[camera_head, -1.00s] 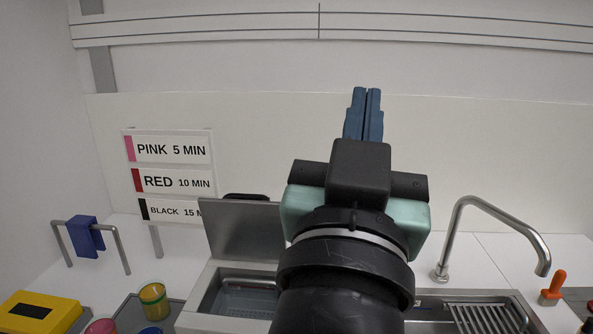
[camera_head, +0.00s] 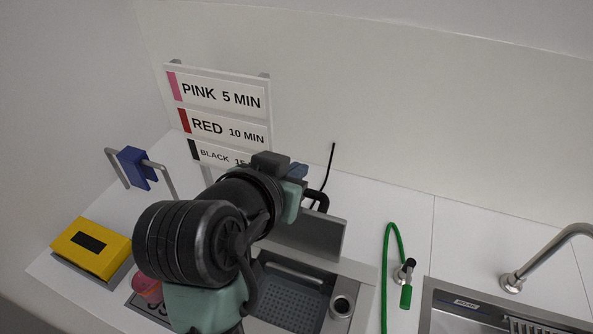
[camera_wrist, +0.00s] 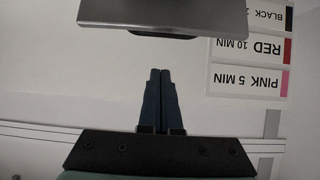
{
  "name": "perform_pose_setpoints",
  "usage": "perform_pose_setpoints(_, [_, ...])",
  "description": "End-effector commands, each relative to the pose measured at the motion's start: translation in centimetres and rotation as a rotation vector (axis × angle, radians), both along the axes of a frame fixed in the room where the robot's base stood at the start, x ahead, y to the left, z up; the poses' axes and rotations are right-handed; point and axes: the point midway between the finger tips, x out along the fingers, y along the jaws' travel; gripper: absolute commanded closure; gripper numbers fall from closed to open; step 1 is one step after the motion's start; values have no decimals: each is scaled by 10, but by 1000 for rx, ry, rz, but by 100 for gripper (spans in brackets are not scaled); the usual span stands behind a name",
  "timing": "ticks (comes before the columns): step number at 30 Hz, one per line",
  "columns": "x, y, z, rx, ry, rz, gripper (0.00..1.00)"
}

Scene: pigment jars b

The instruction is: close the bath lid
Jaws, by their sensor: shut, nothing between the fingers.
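The bath lid (camera_head: 312,234) is a flat grey metal plate standing raised, tilted up at the back of the bath (camera_head: 362,300). The bath is an open steel basin with a perforated floor, partly hidden by my arm. My gripper (camera_head: 298,171) is near the lid's upper left, its blue fingers mostly hidden behind my wrist. In the wrist view my gripper (camera_wrist: 160,72) shows its two fingers together and empty. The lid (camera_wrist: 165,14) spans the top of that view, with a visible gap between its dark edge and the fingertips. I cannot tell the depth between them.
A sign (camera_head: 218,115) with pink, red and black times stands behind my arm. A yellow box (camera_head: 92,247) and a blue item on a rail (camera_head: 137,167) are at left. A green hose (camera_head: 388,262) and a tap (camera_head: 545,258) are at right. A pink jar (camera_head: 147,288) is partly hidden.

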Motion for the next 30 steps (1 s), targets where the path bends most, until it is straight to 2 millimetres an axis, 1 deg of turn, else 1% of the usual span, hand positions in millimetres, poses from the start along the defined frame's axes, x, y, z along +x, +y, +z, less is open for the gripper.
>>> perform_pose_setpoints(1, [8, -4, -4, -2, 6, -2, 100])
perform_pose_setpoints(6, [38, -14, -21, 0, 4, -3, 100])
perform_pose_setpoints(11, [62, -22, -37, 0, 4, 0, 100])
perform_pose_setpoints(12, [53, -18, -38, -1, 2, 2, 100])
perform_pose_setpoints(13, [49, -16, -39, -1, 1, 3, 100])
perform_pose_setpoints(18, [33, -12, -46, 0, 1, 1, 100])
perform_pose_setpoints(24, [25, -9, -50, 0, -1, 1, 100])
perform_pose_setpoints(30, [25, -8, -50, 0, -2, 1, 100])
